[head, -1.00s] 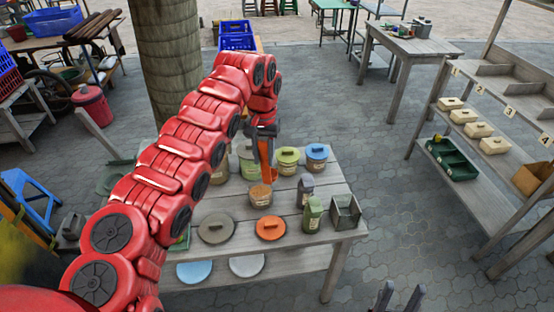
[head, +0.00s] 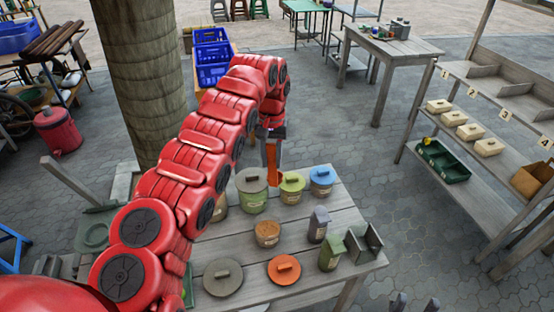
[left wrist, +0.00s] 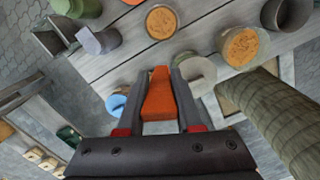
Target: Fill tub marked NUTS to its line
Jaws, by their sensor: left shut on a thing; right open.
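My left gripper (head: 271,135) is shut on an orange tool (head: 272,162), which hangs down near the grey-lidded and green-lidded tubs. The tool also shows between the fingers in the left wrist view (left wrist: 160,98). An open tub of brown contents (head: 267,233) stands nearer on the table. A second open tub (left wrist: 241,45) with brown contents shows in the left wrist view. A grey-lidded tub (head: 252,198), a green-lidded tub (head: 291,190) and a blue-lidded tub (head: 321,182) stand behind. The labels are too small to read. My right gripper (head: 415,304) is open and empty at the bottom edge.
A grey lid (head: 222,278) and an orange lid (head: 284,270) lie at the table's front. A grey canister (head: 318,225), a green canister (head: 330,254) and an open grey box (head: 364,246) stand at the right. A numbered shelf rack (head: 480,78) stands further right, with clear floor between.

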